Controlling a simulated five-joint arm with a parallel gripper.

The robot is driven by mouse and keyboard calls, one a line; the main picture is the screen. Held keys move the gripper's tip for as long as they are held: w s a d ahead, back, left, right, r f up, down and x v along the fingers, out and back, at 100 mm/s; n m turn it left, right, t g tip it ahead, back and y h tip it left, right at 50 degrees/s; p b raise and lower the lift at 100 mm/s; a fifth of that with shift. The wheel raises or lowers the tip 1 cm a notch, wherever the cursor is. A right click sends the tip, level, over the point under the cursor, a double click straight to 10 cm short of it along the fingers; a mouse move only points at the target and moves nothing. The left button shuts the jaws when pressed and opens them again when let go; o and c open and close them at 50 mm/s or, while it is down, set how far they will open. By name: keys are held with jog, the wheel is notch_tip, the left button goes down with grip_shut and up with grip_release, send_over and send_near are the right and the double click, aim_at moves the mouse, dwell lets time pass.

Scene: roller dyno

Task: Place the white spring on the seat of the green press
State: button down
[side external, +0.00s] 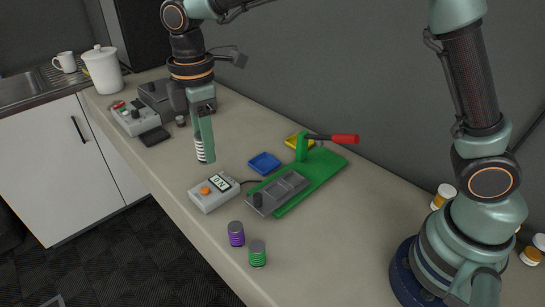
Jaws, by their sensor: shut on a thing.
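My gripper (205,158) points down above the left-middle part of the bench, shut on the white spring (199,149). The spring is upright, with dark gaps between its coils, and is partly hidden by a green finger. The green press (323,168) lies to the right of my gripper, apart from it. It has a green base, a green post and a lever with a red handle (345,139). A grey block (280,191) with recesses sits on the front of its base. I cannot clearly tell which part is the seat.
A box with a display and orange button (214,192) stands before the press. A blue tray (265,163) and a yellow tray (296,142) are near it. Purple (236,234) and green (258,254) springs stand at the front edge. A control box (134,118) is at left.

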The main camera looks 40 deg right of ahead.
jog(key=d+r, duration=0.3)
jog(key=d, duration=0.7)
send_over(294, 179)
notch_tip(294, 179, down, 15)
jog(key=shift+a+r, duration=0.1)
jog(key=shift+r, duration=0.05)
jog(key=shift+f, duration=2.3)
jog(key=shift+f, duration=0.1)
jog(key=shift+c, duration=2.4)
grip_release()
